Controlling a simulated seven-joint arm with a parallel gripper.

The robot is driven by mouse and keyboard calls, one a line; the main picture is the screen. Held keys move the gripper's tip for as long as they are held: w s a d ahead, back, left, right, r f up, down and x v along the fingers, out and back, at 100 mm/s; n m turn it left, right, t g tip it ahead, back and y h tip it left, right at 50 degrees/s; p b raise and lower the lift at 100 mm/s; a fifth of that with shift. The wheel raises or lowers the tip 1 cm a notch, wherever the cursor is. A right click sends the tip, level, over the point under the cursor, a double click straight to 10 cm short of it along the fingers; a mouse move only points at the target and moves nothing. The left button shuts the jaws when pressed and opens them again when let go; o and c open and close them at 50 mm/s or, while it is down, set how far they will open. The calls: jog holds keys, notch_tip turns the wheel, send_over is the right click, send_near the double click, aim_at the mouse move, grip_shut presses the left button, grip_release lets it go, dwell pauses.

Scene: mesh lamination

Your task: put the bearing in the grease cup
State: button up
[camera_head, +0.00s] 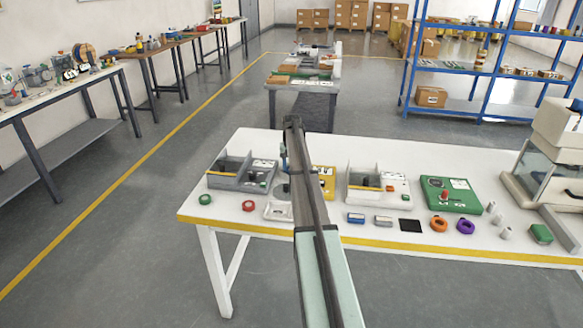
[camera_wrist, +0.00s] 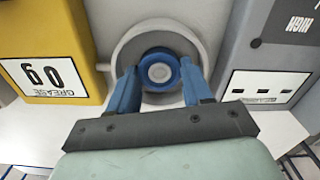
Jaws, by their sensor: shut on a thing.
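The bearing (camera_wrist: 160,57), a blue ring with a grey centre, is between the blue fingertips of my gripper (camera_wrist: 159,76) in the wrist view. My gripper is shut on it. A round grey cup (camera_wrist: 124,52), which looks like the grease cup, surrounds the bearing in that view. I cannot tell whether the bearing is inside the cup or above it. In the head view the cup (camera_head: 281,189) is partly hidden by my arm, and the bearing cannot be made out.
A yellow box marked GREASE 60 (camera_wrist: 50,35) stands left of the cup, and a grey box (camera_wrist: 262,58) stands right of it, both close. Small rings, trays and a green box (camera_head: 435,197) share the white table (camera_head: 330,150).

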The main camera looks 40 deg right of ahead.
jog(key=o, duration=0.8)
jog(key=shift+f, duration=0.1)
notch_tip(320, 180, up, 12)
dwell(0.4)
